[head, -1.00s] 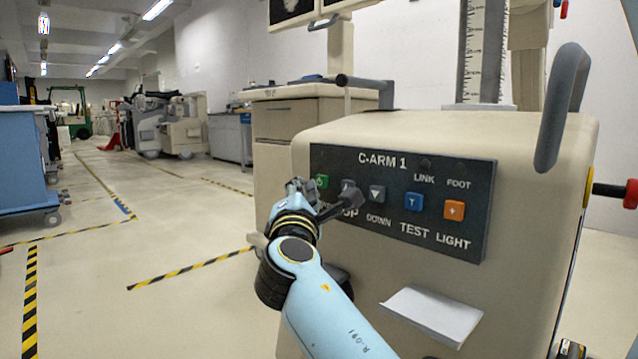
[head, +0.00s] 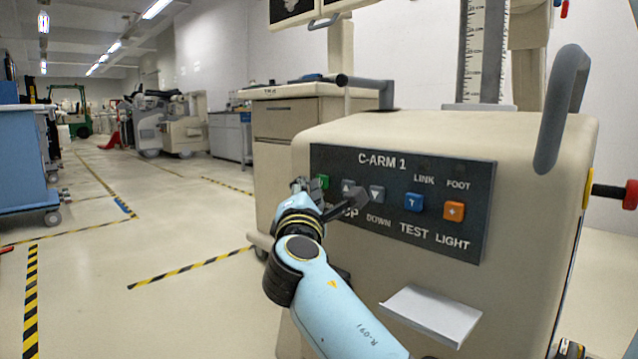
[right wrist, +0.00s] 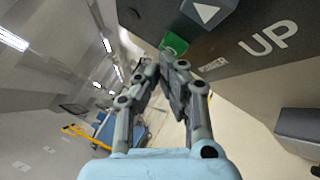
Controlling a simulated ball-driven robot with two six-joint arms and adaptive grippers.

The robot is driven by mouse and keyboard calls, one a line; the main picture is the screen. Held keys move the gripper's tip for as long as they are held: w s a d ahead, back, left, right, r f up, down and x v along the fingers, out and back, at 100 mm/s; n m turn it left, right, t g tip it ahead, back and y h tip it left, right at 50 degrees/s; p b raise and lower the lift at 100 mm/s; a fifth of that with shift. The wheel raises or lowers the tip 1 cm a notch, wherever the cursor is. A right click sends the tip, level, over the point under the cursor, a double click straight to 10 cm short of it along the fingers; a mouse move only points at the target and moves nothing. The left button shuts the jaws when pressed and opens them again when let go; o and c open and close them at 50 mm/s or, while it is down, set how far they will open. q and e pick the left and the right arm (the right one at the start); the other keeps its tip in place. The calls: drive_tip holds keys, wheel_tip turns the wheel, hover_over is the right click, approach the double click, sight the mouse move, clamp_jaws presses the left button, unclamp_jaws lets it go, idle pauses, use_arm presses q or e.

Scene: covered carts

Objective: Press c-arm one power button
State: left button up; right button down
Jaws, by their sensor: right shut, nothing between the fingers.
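The c-arm one control panel (head: 400,158) is dark, reads "C-ARM 1" and sits on the front of a beige cart. Its green power button (head: 323,181) is at the panel's left end, partly hidden behind my gripper; its label is covered. My right gripper (head: 303,185) is shut and empty, at the panel's left edge beside the green button. In the right wrist view the shut fingertips (right wrist: 163,68) appear just below the green button (right wrist: 175,44). I cannot tell whether they touch it. My left gripper is not in view.
Right of the green button are the grey up button (head: 348,187), the grey down button (head: 377,194), the blue test button (head: 414,202) and the orange light button (head: 454,211). A pale ledge (head: 432,314) juts out below. The floor at left is open.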

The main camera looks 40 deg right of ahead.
drive_tip(key=shift+d, duration=0.15)
idle(0.3)
drive_tip(key=shift+s+a, duration=0.1)
drive_tip(key=shift+a, duration=0.55)
